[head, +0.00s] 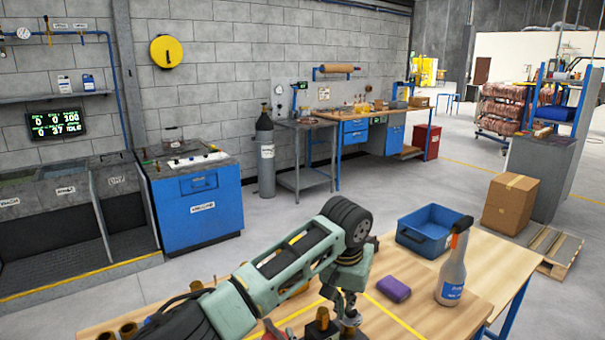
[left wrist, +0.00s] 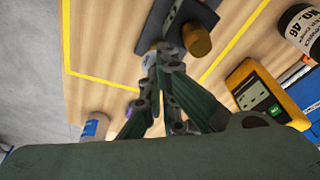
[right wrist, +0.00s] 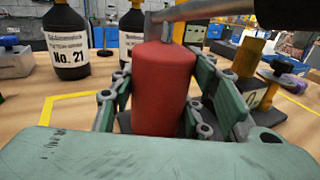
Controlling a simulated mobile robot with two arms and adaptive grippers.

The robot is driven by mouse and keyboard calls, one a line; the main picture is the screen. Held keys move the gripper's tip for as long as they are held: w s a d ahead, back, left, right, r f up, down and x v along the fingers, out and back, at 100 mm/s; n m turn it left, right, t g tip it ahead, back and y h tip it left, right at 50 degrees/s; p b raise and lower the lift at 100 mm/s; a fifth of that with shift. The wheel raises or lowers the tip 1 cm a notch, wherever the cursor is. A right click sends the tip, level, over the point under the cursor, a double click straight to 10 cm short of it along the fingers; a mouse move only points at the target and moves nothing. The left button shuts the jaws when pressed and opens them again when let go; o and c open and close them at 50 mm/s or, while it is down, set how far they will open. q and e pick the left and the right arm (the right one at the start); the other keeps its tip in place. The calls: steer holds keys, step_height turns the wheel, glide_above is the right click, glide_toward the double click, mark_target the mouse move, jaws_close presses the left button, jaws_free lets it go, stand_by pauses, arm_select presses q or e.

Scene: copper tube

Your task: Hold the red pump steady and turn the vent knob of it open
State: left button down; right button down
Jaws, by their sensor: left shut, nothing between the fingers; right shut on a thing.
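The red pump (right wrist: 163,92) stands upright between the fingers of my right gripper (right wrist: 165,110), which is shut on its body. A small part of the red pump (head: 318,333) shows at the bottom edge of the head view. My left gripper (head: 349,318) points down beside it, shut and empty. In the left wrist view its closed fingers (left wrist: 158,62) reach to a dark part with a round brass-coloured piece (left wrist: 197,40) just to their right. I cannot tell whether that piece is the vent knob, or whether the fingers touch it. The right gripper is hidden in the head view.
A purple sponge (head: 394,289), a spray bottle (head: 452,277) and a blue bin (head: 430,230) stand on the wooden table to the right. A yellow meter (left wrist: 255,92) and a dark bottle (left wrist: 302,28) are near my left gripper. Labelled black bottles (right wrist: 66,45) stand behind the pump.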

arm_select(q)
steer(key=shift+f, duration=2.1)
steer(key=shift+f, duration=0.1)
arm_select(e)
steer(key=shift+s+a+r, duration=0.1)
steer(key=shift+r, duration=0.05)
arm_select(q)
steer(key=shift+s+d, duration=0.2)
steer(key=shift+d, duration=0.15)
arm_select(e)
steer(key=shift+a, duration=0.1)
arm_select(q)
steer(key=shift+s+f, duration=0.15)
steer(key=shift+s, duration=0.15)
step_height(320, 180, up, 6)
steer(key=shift+a+r, duration=0.2)
steer(key=shift+r, duration=0.05)
arm_select(e)
steer(key=c, duration=0.9)
jaws_free()
steer(key=shift+d, duration=0.2)
